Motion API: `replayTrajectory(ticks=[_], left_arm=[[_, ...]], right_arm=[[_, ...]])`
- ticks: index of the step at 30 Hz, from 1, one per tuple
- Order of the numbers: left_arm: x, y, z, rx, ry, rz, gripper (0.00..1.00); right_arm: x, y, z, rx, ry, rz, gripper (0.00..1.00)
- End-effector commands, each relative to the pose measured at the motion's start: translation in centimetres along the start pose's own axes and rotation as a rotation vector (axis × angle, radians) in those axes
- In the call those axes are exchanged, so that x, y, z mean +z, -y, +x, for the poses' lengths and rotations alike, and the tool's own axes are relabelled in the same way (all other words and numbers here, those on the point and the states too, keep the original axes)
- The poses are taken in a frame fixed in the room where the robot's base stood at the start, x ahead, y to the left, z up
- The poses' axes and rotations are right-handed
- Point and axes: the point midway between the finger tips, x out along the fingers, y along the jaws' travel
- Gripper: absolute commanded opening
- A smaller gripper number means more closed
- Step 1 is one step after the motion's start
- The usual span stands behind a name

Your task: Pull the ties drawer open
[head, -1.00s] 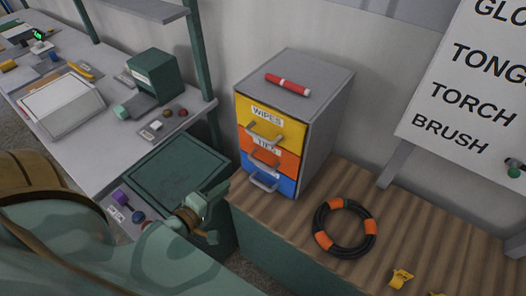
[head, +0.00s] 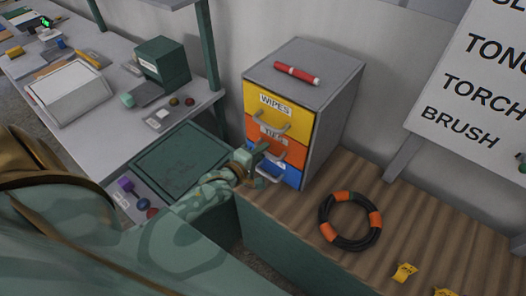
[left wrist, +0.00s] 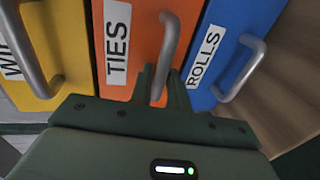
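The ties drawer (head: 292,153) is the orange middle front of a grey cabinet, between the yellow wipes drawer (head: 292,122) and the blue rolls drawer (head: 292,177). Its front looks flush with the others, so it is closed. In the left wrist view its label and its grey bar handle (left wrist: 167,45) show. My left gripper (head: 262,157) is at this handle; in the wrist view its fingers (left wrist: 160,85) lie close on both sides of the bar and look shut on it. In the head view the gripper partly covers the drawer front. My right gripper is out of view.
A red marker (head: 297,74) lies on the cabinet top. A black and orange hose ring (head: 372,220) and yellow tags (head: 404,272) lie on the wooden bench. A grey worktable with a green box (head: 162,62) is on the left. A sign (head: 470,90) stands at right.

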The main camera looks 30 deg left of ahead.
Motion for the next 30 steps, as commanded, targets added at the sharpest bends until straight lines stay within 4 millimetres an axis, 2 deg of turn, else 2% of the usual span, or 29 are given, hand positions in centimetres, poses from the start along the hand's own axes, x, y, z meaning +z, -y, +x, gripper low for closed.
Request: replayTrajectory(ticks=[3,11,13,20,26,30], left_arm=[[0.0,0.0,0.7,0.0,0.0,0.0,0.17],[0.0,0.0,0.8,0.0,0.0,0.001,0.17],[0.0,0.0,0.8,0.0,0.0,0.001,0.01],[0.0,0.0,0.6,-0.001,0.0,0.0,0.0],[0.0,0.2,-1.1,-0.004,0.0,0.001,0.0],[0.0,0.6,-3.7,-0.006,-0.001,0.0,0.0]], right_arm=[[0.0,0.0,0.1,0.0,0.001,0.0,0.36],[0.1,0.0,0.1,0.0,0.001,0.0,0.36],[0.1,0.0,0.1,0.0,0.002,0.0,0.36],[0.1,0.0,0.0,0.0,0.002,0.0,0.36],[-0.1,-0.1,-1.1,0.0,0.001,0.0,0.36],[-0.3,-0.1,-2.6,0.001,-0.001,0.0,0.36]])
